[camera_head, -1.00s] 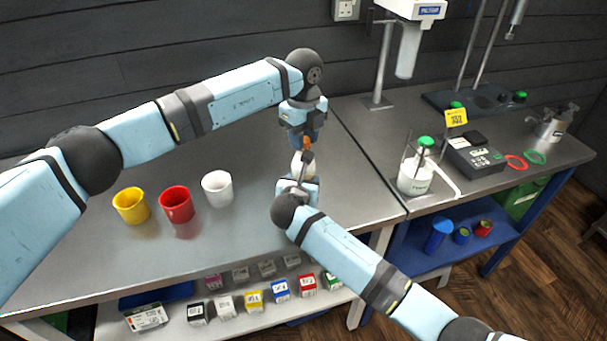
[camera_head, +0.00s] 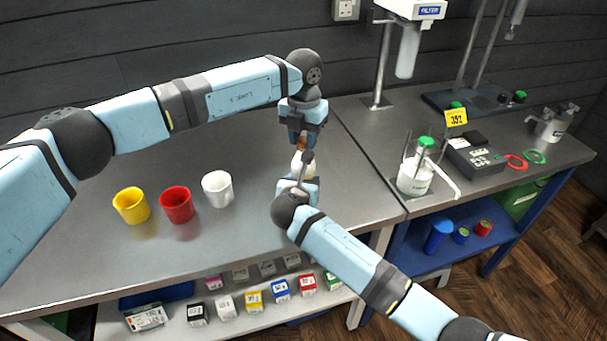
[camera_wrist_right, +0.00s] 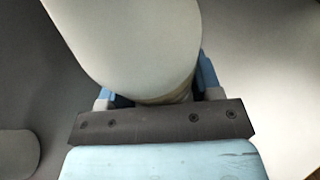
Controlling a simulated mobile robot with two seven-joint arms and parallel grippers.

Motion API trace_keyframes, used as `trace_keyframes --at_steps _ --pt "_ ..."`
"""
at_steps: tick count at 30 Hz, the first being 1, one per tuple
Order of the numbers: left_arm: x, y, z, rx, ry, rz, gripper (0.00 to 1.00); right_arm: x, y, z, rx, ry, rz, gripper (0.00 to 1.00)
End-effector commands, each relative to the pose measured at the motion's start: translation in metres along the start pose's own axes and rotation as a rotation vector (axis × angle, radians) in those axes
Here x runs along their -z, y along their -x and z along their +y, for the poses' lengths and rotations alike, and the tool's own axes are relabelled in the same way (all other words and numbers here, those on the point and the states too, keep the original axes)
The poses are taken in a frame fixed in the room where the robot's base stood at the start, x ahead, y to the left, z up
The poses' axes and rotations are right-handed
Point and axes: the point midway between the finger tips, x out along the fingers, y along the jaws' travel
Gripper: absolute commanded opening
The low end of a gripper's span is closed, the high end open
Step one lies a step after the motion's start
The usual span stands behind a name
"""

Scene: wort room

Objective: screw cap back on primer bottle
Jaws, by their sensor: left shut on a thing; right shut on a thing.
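The primer bottle (camera_head: 298,167) is white and stands upright in my right gripper (camera_head: 298,178), which is shut on it. In the right wrist view the pale bottle (camera_wrist_right: 130,45) fills the upper middle, between the fingers. My left gripper (camera_head: 303,132) points down from directly above and is shut on the orange-brown cap (camera_head: 302,142). The cap is at the top of the bottle. The right arm partly hides the bottle, and I cannot tell whether the cap's thread is engaged.
Yellow (camera_head: 131,205), red (camera_head: 177,204) and white (camera_head: 217,188) cups stand left on the steel bench (camera_head: 80,235). A white, green-capped bottle (camera_head: 413,178) stands on the right bench. Small boxes (camera_head: 254,300) line the lower shelf. Bench between cups and grippers is clear.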

Motion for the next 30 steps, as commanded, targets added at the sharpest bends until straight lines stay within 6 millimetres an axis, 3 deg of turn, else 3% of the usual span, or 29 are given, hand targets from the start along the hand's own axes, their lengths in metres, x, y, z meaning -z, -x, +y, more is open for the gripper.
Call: trace_keyframes --at_steps 3,4,7,17,25,30 --pt "0.0 0.0 0.0 0.0 0.002 -0.001 0.03 0.0 0.0 0.0 0.0 0.0 0.0 0.0" --pt "0.0 0.0 0.0 0.0 0.002 -0.001 0.36 0.0 0.0 0.0 0.0 0.0 0.0 0.0" --pt "0.0 0.0 0.0 0.0 0.002 0.0 0.57 0.0 0.0 0.0 0.0 0.0 0.0 0.0" --pt "0.0 0.003 0.0 0.0 0.003 -0.001 0.57 0.0 0.0 0.0 0.0 0.0 0.0 0.0" --pt "-0.001 0.036 0.0 -0.001 0.003 -0.002 0.57 0.0 0.0 0.0 0.0 0.0 0.0 0.0" --pt "0.0 0.045 0.0 0.0 0.003 0.001 0.57 0.0 0.0 0.0 0.0 0.0 0.0 0.0"
